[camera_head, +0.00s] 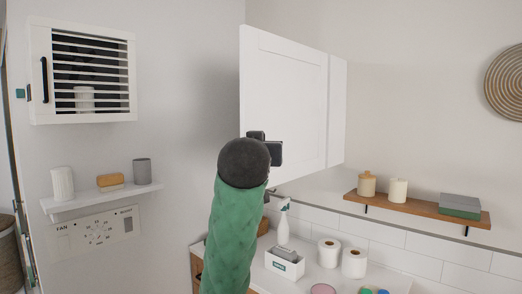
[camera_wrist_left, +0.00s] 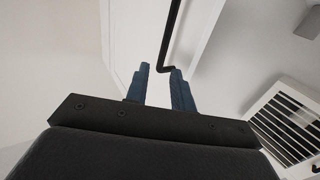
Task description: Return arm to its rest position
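My left arm, in a green sleeve, rises through the middle of the head view. Its dark wrist covers part of a white wall cabinet door (camera_head: 283,90), and the fingertips are mostly hidden there. In the left wrist view my left gripper (camera_wrist_left: 158,82) has its two blue fingers apart, with nothing clearly held between them. The bent end of a black bar handle (camera_wrist_left: 173,35) on a white panel shows at the fingertips. I cannot tell whether the handle touches the right finger. My right gripper is in neither view.
A white louvred cabinet (camera_head: 82,70) hangs at left above a small shelf (camera_head: 105,200) with cups. A wooden shelf (camera_head: 420,208) is at right. Below, a counter holds a spray bottle (camera_head: 283,228), a white caddy (camera_head: 285,265) and toilet rolls (camera_head: 353,263).

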